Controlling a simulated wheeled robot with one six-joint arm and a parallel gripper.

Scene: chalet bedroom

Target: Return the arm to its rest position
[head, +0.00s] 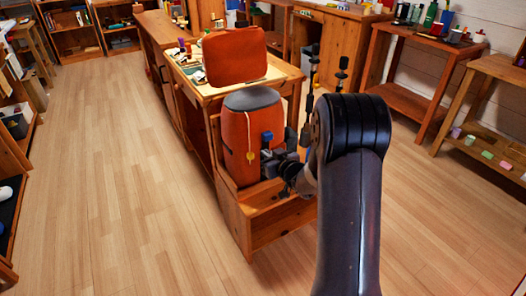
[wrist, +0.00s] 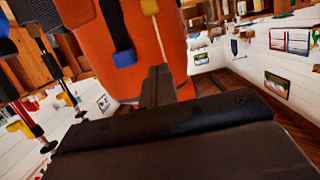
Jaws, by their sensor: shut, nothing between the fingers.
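My arm reaches forward from the lower right in the head view. My gripper (head: 274,167) is small and dark there, close in front of an orange bag (head: 237,150) with a grey top, and its fingertips are hard to make out. In the wrist view my gripper (wrist: 158,84) shows its fingers together with nothing held. The orange bag (wrist: 190,35) fills the area just beyond the fingers, with a blue strap end (wrist: 123,50) and a yellow cord (wrist: 150,8) on it. I cannot tell whether the fingers touch the bag.
The bag stands on a low wooden stand (head: 275,228) at the end of a long workbench (head: 292,75). Poles (head: 341,75) stand right beside my arm. A red padded panel (head: 235,57) is behind the bag. Open floor (head: 110,180) lies to the left; wooden tables (head: 415,100) stand right.

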